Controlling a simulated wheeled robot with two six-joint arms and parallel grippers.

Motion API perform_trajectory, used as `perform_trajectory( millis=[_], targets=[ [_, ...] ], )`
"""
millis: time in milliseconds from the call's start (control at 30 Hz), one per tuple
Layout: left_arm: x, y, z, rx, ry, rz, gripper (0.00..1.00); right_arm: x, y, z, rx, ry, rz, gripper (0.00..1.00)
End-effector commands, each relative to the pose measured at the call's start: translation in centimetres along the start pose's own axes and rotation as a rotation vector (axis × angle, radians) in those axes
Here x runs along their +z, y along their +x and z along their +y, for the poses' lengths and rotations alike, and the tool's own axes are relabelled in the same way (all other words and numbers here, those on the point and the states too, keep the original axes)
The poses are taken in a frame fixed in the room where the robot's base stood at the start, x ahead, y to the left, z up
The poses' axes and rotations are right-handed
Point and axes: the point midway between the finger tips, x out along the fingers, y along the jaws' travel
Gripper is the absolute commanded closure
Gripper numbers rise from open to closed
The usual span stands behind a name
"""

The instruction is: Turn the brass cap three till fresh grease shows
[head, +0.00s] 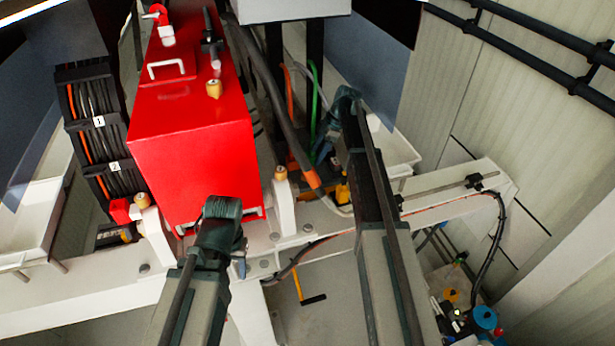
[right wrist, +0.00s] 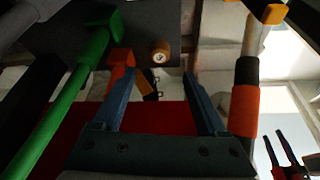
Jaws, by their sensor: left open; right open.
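In the head view, brass caps show on the red pump housing's top (head: 214,88), on a white post left of it (head: 142,200) and on a white post right of it (head: 280,173). I cannot tell which is cap three. My right gripper (head: 322,152) is right of the housing, beyond the right post. In the right wrist view its two blue fingers (right wrist: 160,75) are apart and empty. A brass cap with a pale centre (right wrist: 159,54) lies beyond the gap between the fingertips. My left gripper (head: 239,264) is low in front of the housing, mostly hidden by its wrist. No grease is visible.
The red housing (head: 190,150) stands on a white frame. An orange-tipped hose (head: 311,177) hangs near my right gripper; green (right wrist: 75,95) and orange-banded (right wrist: 244,110) hoses flank it in the wrist view. A yellow-handled tool (head: 298,285) is below the frame.

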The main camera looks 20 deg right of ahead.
Motion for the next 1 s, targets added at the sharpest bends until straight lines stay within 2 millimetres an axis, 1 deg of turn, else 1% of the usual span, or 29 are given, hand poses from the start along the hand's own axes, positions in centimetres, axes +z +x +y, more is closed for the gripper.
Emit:
perform_trajectory(
  millis=[33,400,500,667,933,967,1000],
  targets=[
    [-0.1,1.6,0.1,0.0,-0.001,0.0,0.5,0.2,1.6,0.0,0.0,-0.001,0.0,0.25],
    [-0.5,6.8,0.6,-0.001,-0.001,0.002,0.5,0.2,7.3,0.0,-0.001,-0.001,0.0,0.25],
    [-0.5,7.8,0.7,-0.001,0.001,0.002,0.5,0.2,8.5,0.0,-0.001,-0.001,0.0,0.25],
    [-0.6,8.6,0.8,-0.002,0.004,0.002,0.5,0.1,9.3,0.0,0.0,-0.001,0.0,0.25],
    [-0.6,8.5,0.8,-0.002,0.005,0.002,0.5,0.0,9.3,0.0,0.0,0.0,0.0,0.25],
    [-0.6,8.5,0.8,-0.002,0.005,0.002,0.5,0.0,9.3,0.0,0.0,0.0,0.0,0.26],
    [-0.6,8.5,0.8,-0.002,0.005,0.002,0.5,0.0,9.3,0.0,0.0,0.0,0.0,0.34]
  ],
)
